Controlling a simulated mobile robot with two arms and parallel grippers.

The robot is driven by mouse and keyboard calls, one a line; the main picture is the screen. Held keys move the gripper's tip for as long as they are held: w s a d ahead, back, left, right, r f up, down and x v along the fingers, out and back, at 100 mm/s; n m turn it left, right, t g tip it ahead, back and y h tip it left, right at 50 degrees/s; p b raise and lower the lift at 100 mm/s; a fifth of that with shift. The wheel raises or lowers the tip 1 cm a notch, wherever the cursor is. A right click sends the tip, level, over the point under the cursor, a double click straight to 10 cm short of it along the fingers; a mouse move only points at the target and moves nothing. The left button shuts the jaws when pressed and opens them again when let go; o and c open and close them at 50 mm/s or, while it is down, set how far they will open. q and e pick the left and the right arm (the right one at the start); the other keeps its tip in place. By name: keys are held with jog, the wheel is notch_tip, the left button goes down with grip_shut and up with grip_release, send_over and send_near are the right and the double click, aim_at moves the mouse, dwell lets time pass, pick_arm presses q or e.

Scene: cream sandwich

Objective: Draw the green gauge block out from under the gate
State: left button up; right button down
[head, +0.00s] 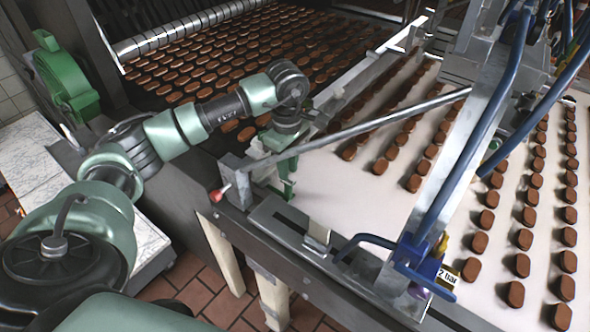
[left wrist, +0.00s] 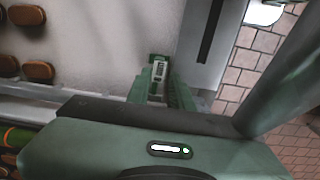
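My left gripper (head: 288,190) points down at the near left corner of the white belt, beside a long slanted metal bar (head: 380,124) that may be the gate. In the left wrist view its green fingers (left wrist: 158,70) run close together at the tips, above the pale surface. A small pale-centred green shape shows at the tips. I cannot tell whether it is the gauge block or the fingertips, nor whether the fingers are shut. I cannot make out the green gauge block for certain in either view. My right gripper is not in view.
Brown biscuits (head: 488,219) lie in rows on the white belt (head: 345,200). A red-tipped rod (head: 217,195) sticks out at the near frame. Blue tubes (head: 470,150) and a metal beam cross the right side. The belt left of the near biscuit rows is bare.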

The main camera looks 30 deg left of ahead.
aim_at(290, 182)
pick_arm(q)
notch_tip(290, 182, down, 7)
jog(key=shift+d+r+p, duration=0.1)
jog(key=shift+r+p, duration=0.05)
jog(key=shift+p, duration=1.05)
jog(key=shift+w+f, duration=0.1)
jog(key=shift+f, duration=0.35)
grip_shut()
jog(key=shift+d, duration=0.1)
jog(key=shift+s+d, duration=0.2)
jog(key=shift+d, duration=1.5)
jog(key=shift+s+d, duration=0.15)
jog(key=shift+d, duration=1.55)
